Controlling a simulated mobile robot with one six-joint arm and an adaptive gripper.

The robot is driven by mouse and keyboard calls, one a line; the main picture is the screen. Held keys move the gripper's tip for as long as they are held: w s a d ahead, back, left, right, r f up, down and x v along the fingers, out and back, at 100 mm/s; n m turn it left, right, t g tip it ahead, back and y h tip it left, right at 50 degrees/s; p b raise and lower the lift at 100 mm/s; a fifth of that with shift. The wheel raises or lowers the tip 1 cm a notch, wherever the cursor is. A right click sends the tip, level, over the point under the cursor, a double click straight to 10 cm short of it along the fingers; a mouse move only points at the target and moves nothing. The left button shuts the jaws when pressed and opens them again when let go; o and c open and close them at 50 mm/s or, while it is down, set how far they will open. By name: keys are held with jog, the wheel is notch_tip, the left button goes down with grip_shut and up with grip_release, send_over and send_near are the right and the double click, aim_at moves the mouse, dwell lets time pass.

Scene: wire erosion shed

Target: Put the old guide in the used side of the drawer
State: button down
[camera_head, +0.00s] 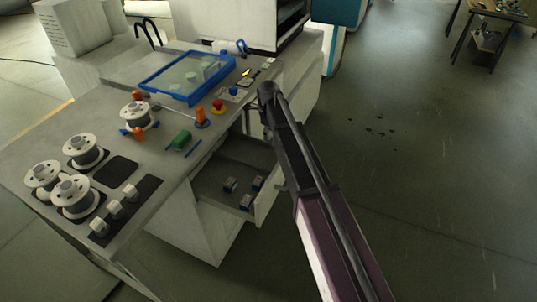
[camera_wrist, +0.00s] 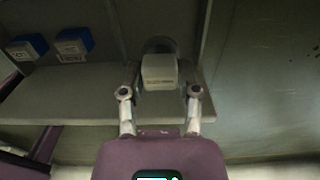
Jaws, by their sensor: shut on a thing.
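In the wrist view my gripper (camera_wrist: 160,91) is shut on a pale grey block with small dark print, which I take to be the old guide (camera_wrist: 160,72). A dark round shape shows just behind it. Two blue and white blocks (camera_wrist: 73,43) show in the wrist view, left of the held guide. The held guide is over or near a drawer wall (camera_wrist: 75,105); I cannot tell its height. In the head view my arm hides the gripper.
The worktop (camera_head: 60,140) carries white spools (camera_head: 85,150), a blue-framed tray (camera_head: 187,78), a green part (camera_head: 181,140) and a red button (camera_head: 217,106). A small table (camera_head: 500,12) stands at the far right.

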aim_at(269, 144)
jog(key=shift+f+b, duration=2.55)
jog(key=shift+f, duration=0.3)
jog(key=shift+f+b, duration=1.85)
jog(key=shift+b, duration=0.05)
jog(key=shift+f, duration=0.1)
jog(key=shift+c, duration=1.7)
grip_release()
notch_tip(269, 144, up, 12)
jog(key=p, duration=1.2)
